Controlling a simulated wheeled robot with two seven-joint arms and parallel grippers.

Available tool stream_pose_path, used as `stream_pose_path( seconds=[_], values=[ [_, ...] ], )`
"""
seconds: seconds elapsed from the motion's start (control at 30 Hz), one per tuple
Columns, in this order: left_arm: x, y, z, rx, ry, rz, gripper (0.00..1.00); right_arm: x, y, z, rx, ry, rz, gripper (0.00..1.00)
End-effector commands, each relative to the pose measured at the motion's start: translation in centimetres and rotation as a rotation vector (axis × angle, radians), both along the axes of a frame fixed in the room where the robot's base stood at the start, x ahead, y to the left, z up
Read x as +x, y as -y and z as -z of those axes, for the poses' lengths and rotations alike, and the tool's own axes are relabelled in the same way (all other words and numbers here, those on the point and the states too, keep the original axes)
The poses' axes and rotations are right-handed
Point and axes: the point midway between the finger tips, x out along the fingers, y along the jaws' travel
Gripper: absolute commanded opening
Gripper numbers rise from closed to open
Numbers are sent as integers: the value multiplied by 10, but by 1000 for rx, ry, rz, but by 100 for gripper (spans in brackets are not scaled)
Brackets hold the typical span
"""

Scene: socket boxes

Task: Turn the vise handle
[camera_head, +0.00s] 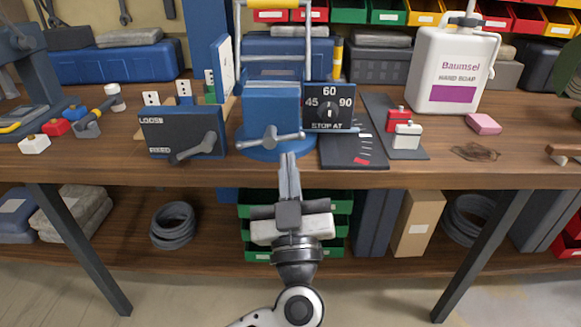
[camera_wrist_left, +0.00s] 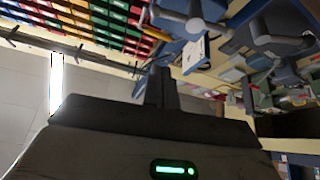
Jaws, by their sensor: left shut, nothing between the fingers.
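The blue vise (camera_head: 272,105) stands on the wooden bench near its front edge. Its grey handle (camera_head: 270,138) is a bar with knobbed ends, lying nearly level across the front of the vise. My left gripper (camera_head: 289,160) reaches up from below, its fingers shut and empty. Its fingertips are just below and in front of the right half of the handle; a small gap seems to show between them. In the left wrist view the shut fingers (camera_wrist_left: 161,85) stand at centre, with blue and grey parts at upper right that I cannot name surely. My right gripper is not in view.
A dark panel (camera_head: 160,128) with a grey lever stands left of the vise. A "STOP AT" dial plate (camera_head: 331,105) is close on its right. A soap bottle (camera_head: 452,70) stands farther right. The bench front edge (camera_head: 400,180) runs below; floor space in front is open.

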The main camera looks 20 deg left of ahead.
Motion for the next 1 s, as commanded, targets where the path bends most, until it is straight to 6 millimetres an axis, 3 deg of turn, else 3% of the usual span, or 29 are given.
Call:
stream_pose_path(
  seconds=[0.4, 0.47, 0.6, 1.0],
  values=[
    [70, -29, -46, 3, 4, -1, 0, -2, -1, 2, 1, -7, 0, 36],
    [71, -26, -26, 5, -3, 0, 0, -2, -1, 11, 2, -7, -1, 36],
    [74, -24, -11, 3, -1, 1, 0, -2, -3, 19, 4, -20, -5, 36],
    [76, -22, -4, 2, 0, 1, 0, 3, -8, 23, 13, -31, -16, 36]
  ],
)
